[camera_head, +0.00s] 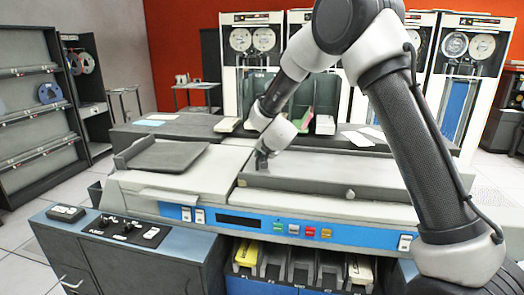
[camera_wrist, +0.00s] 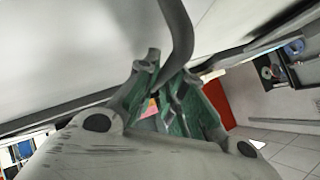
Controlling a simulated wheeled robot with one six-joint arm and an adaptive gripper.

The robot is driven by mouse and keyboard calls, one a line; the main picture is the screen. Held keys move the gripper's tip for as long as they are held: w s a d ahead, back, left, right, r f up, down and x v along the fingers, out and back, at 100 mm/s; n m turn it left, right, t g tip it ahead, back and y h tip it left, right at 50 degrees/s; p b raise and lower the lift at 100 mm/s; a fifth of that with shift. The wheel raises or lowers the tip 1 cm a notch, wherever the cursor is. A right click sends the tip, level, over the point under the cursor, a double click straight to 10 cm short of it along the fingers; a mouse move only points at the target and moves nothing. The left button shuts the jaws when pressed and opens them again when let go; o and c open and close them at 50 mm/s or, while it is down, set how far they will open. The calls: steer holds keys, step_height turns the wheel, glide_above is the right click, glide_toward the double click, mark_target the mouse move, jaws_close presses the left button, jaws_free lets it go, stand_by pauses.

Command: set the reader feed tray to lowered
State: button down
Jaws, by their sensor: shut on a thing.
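The card reader (camera_head: 165,190) is a long, low, pale machine with a blue front panel. A dark grey flat tray (camera_head: 168,156) sits raised on its left part. A long grey tray or cover (camera_head: 330,172) lies over its right part. I cannot tell which of these is the feed tray. My gripper (camera_head: 262,160) is low at the left end of the long grey part. In the wrist view my gripper (camera_wrist: 170,80) has its green-padded fingers closed on a dark grey curved bar (camera_wrist: 179,35). The bar's far end is out of view, and the head view does not show the grip clearly.
Coloured buttons (camera_head: 294,229) line the blue panel. A dark blue cabinet (camera_head: 120,245) with small controls stands front left. A dark counter (camera_head: 180,125) and tape drives (camera_head: 252,55) stand behind. My arm crosses the right side.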

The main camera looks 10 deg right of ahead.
steer(key=shift+s+f, duration=0.2)
steer(key=shift+f, duration=0.35)
steer(key=c, duration=1.8)
jaws_free()
steer(key=shift+f, duration=0.1)
steer(key=shift+s+d+r, duration=0.1)
steer(key=shift+s+r, duration=0.1)
steer(key=shift+r, duration=0.2)
steer(key=v, duration=1.1)
steer(key=shift+r, duration=0.1)
